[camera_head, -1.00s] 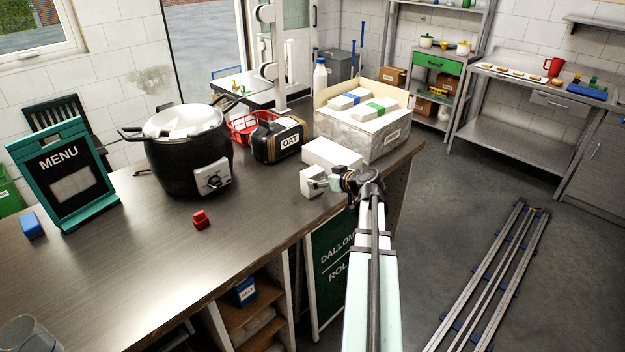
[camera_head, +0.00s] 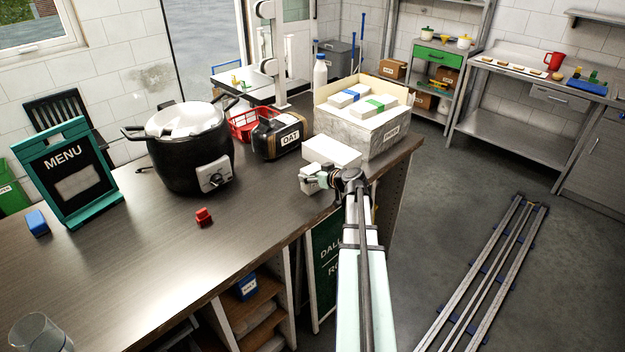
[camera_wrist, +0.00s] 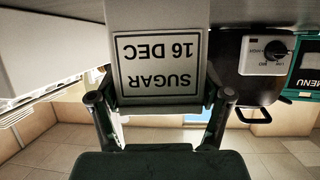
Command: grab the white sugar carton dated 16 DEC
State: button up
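The white sugar carton stands on the counter in the head view (camera_head: 309,181), beside a larger white box. In the wrist view its label, upside down, reads SUGAR 16 DEC on the carton (camera_wrist: 158,25). My gripper (camera_head: 322,179) is right at the carton's near face. In the wrist view my gripper (camera_wrist: 160,88) has its two fingers spread, one at each side edge of the labelled face. I see no clear sign of a firm grip, and contact at the finger pads is hard to make out.
The white box (camera_head: 332,152) and an open crate (camera_head: 365,137) of cartons stand close behind.

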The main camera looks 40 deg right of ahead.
jog(key=shift+c, duration=0.7)
jog(key=shift+r, duration=0.1)
notch_tip(320, 180, up, 20)
jog(key=b, duration=0.5)
jog(key=shift+w, duration=0.1)
